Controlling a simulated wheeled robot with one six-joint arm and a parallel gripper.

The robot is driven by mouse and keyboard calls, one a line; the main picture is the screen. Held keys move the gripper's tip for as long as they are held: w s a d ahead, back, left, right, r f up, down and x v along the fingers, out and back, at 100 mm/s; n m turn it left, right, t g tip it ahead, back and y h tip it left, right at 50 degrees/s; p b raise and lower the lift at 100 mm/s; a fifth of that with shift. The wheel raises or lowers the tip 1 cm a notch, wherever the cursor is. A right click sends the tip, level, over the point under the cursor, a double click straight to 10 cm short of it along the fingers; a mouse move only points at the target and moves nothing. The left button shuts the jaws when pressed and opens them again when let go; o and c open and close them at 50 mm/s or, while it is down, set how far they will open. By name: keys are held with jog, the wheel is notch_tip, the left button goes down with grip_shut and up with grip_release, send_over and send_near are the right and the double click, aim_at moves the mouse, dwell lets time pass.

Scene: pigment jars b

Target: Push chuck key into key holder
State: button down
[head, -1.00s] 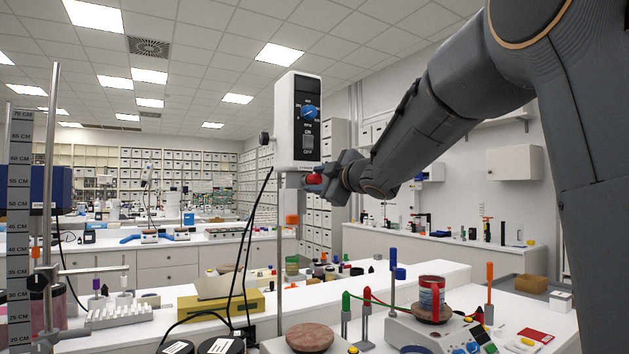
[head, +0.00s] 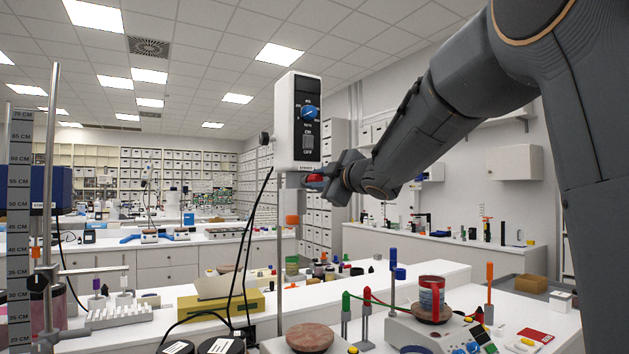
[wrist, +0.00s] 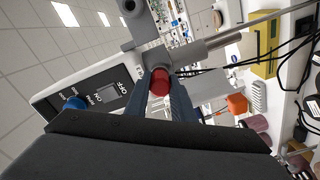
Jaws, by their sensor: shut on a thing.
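A red, round-ended piece, which looks like the chuck key's handle (wrist: 160,82), sits between the fingers of my gripper (wrist: 168,104) in the wrist view. My gripper (head: 322,180) is shut on it just under the white overhead stirrer (head: 298,125) in the head view. Only a little of the red handle (head: 314,177) shows there, as a finger crosses it. In the wrist view the handle lies against or in front of a grey fitting (wrist: 152,58); I cannot tell whether they touch. The key's shank is hidden. I cannot clearly make out the key holder.

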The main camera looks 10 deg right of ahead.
aim_at(319, 179)
jog(key=shift+s+d, duration=0.2)
jog(key=shift+s, duration=0.4)
dwell(0.4)
jog(key=shift+p+v, duration=0.65)
jog(key=shift+v, duration=1.95)
